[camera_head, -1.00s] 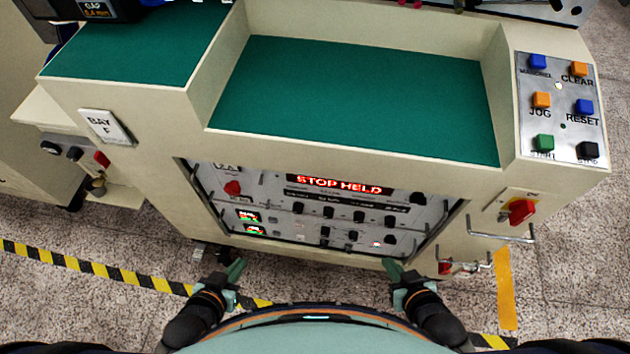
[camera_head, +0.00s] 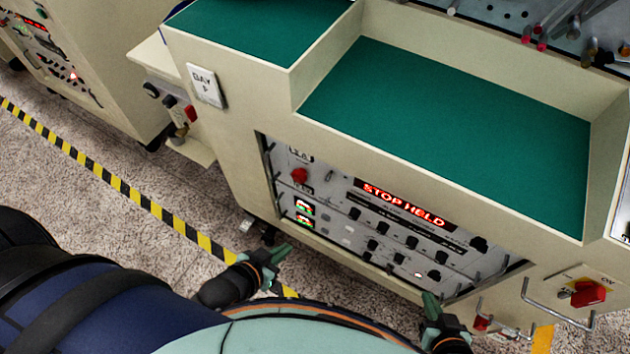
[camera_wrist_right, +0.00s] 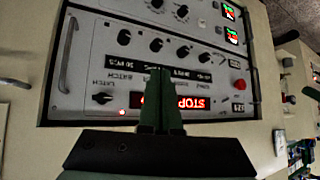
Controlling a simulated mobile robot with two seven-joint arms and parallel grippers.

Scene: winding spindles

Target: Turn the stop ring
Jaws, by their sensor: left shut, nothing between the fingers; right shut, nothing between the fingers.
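A red round knob (camera_head: 300,175) sits at the upper left of the recessed control panel (camera_head: 335,215); it also shows at the right in the right wrist view (camera_wrist_right: 242,85). I cannot tell whether a separate ring surrounds it. A red display (camera_head: 403,203) on the panel reads STOP HELD. My left gripper (camera_head: 277,254) is shut and empty, low in front of the panel's lower left. My right gripper (camera_head: 431,301) is shut and empty, below the panel's lower right. In the right wrist view its fingers (camera_wrist_right: 160,88) point at the panel, overlapping the display's edge. Neither gripper visibly touches a control.
Several black knobs (camera_head: 371,244) line the panel. A red switch (camera_head: 588,294) and metal handle bars (camera_head: 560,317) stick out at the right. A side shelf (camera_head: 190,148) carries another red control (camera_head: 190,112). Green-topped trays (camera_head: 450,130) lie above. Striped tape (camera_head: 110,180) crosses the open floor at left.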

